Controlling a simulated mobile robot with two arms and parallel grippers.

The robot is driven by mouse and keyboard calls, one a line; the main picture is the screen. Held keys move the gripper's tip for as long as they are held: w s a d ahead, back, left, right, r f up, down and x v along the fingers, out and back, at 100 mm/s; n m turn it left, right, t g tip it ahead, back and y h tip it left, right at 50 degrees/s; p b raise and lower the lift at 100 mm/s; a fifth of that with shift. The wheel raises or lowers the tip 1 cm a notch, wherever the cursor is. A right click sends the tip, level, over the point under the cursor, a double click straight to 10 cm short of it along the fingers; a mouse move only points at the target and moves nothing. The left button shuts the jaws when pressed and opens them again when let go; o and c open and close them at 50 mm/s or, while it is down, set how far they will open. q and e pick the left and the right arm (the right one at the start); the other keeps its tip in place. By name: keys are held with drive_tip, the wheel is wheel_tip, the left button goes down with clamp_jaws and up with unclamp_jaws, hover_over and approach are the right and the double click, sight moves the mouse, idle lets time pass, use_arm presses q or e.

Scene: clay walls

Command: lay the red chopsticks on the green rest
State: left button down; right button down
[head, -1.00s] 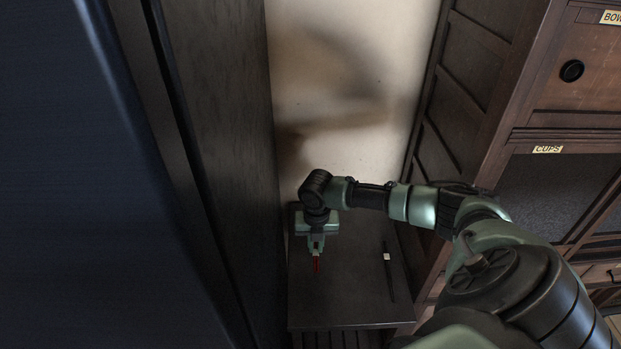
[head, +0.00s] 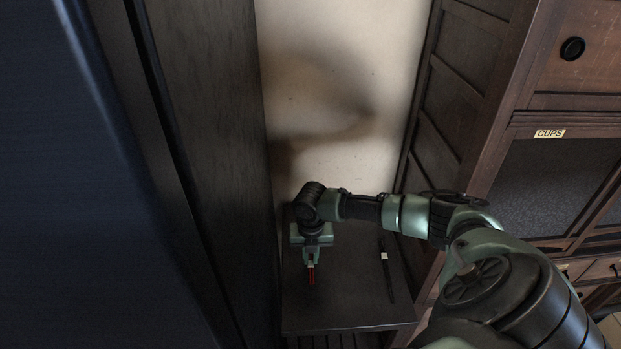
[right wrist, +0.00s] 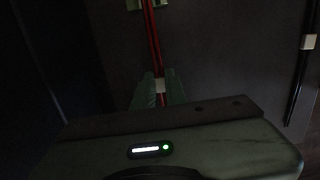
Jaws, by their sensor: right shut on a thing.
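The red chopsticks (head: 311,277) are held in my right gripper (head: 311,263), over the left part of a dark tabletop. In the right wrist view the red chopsticks (right wrist: 152,42) run up the picture from between the fingertips (right wrist: 160,90), with a pale band at the grip. A small green piece with a pale edge, which looks like the green rest (right wrist: 134,4), shows at the top edge of that view beside the chopsticks. I cannot tell whether they touch. In the head view the rest is not clearly visible. My left gripper is not in view.
Dark chopsticks with a pale band (head: 387,270) lie on the tabletop (head: 350,312) to the right. A tall dark panel (head: 205,150) stands close on the left. A wooden cabinet with a CUPS label (head: 549,133) stands on the right. A pale wall (head: 340,60) is behind.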

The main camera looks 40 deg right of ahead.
drive_tip(key=c, duration=1.4)
unclamp_jaws()
drive_tip(key=shift+o, duration=0.2)
wheel_tip(320, 180, up, 8)
drive_tip(key=shift+s+a+f, duration=0.15)
drive_tip(key=shift+s, duration=0.05)
